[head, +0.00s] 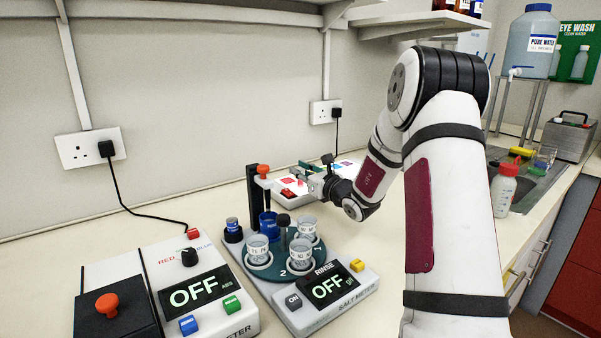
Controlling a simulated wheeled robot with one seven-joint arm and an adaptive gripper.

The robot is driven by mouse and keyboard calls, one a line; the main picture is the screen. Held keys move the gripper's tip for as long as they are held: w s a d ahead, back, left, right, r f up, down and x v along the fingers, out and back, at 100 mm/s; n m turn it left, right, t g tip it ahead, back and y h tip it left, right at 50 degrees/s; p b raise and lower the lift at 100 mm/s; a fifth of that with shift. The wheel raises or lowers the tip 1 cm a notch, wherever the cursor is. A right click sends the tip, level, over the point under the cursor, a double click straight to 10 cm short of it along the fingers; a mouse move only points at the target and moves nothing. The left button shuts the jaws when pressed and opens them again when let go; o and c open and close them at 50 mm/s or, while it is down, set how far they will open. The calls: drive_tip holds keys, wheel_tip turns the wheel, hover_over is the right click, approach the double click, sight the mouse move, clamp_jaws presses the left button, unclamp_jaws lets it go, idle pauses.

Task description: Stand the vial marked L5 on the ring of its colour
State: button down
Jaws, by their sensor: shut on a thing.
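My gripper (310,175) is small and far off in the head view, over the bench behind the salt meter. It is shut on a small pale thing (316,184), which may be a vial. The fingers partly cover it, and no mark or colour on it can be read. A white board with coloured marks, one of them red (288,181), lies behind and beside the gripper. I cannot tell the gap between the held thing and the board. No L5 mark can be read anywhere.
The salt meter (330,297), with cups on a round turntable (283,270), stands in front of my gripper. Another meter (212,290) with an orange knob is at front left. A white wash bottle (503,190) stands at right. Bare bench lies at back left.

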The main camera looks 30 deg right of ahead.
drive_tip(key=shift+f, duration=0.15)
drive_tip(key=shift+f, duration=0.1)
drive_tip(key=c, duration=1.5)
unclamp_jaws()
drive_tip(key=shift+o, duration=0.2)
drive_tip(key=shift+r, duration=0.25)
drive_tip(key=s, duration=1.2)
drive_tip(key=shift+d+p, duration=0.2)
drive_tip(key=shift+p, duration=0.2)
